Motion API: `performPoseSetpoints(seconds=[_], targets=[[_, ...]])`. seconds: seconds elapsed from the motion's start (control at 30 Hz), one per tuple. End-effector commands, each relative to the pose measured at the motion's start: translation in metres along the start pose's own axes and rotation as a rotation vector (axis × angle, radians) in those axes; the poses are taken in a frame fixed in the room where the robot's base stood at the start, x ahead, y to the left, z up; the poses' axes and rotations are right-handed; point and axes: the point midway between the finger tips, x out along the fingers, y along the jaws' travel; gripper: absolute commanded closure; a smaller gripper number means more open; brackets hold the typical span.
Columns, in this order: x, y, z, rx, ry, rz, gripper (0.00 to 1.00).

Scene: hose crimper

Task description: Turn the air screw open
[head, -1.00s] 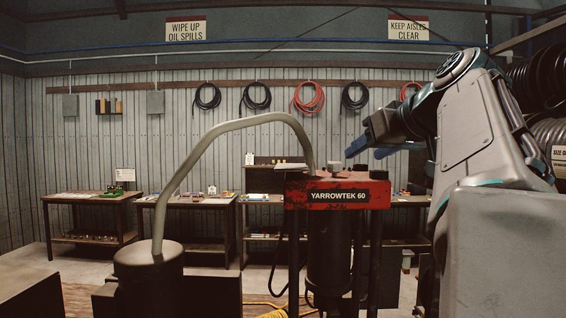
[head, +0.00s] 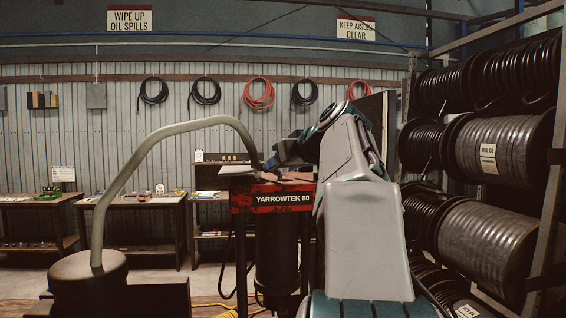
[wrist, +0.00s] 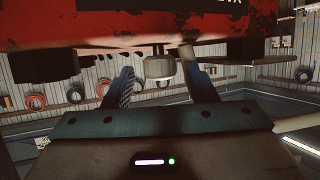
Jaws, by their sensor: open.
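The red crimper head marked YARROWTEK 60 (head: 282,199) stands in the middle of the head view, and its red face (wrist: 110,22) fills the top of the wrist view. The air screw, a small pale grey knob (wrist: 160,67), sticks out from the crimper head in the wrist view. My gripper (wrist: 158,74) is open, with one blue finger on each side of the knob. I cannot tell whether either finger touches it. In the head view my gripper (head: 272,162) is low over the top of the crimper head, and my arm hides the knob.
A bent grey pipe (head: 172,128) arches from a dark drum (head: 88,275) to the crimper, left of my gripper. Racks of black hose reels (head: 490,150) stand close on the right. Work tables (head: 130,203) line the back wall.

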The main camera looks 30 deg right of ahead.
Motion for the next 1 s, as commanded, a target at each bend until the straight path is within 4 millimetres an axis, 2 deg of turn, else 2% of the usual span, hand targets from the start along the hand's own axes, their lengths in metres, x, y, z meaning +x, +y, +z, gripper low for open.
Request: performPoseSetpoints(seconds=[0.37,0.5,0.53,1.0], targets=[[0.0061,0.0000,0.0004,0.000,0.000,0.000,0.48],[0.0059,0.0001,0.0003,0.000,0.000,0.001,0.87],[0.0059,0.0001,0.0003,0.000,0.000,0.001,0.93],[0.0056,-0.0020,0.0001,0.024,0.000,0.066,0.92]])
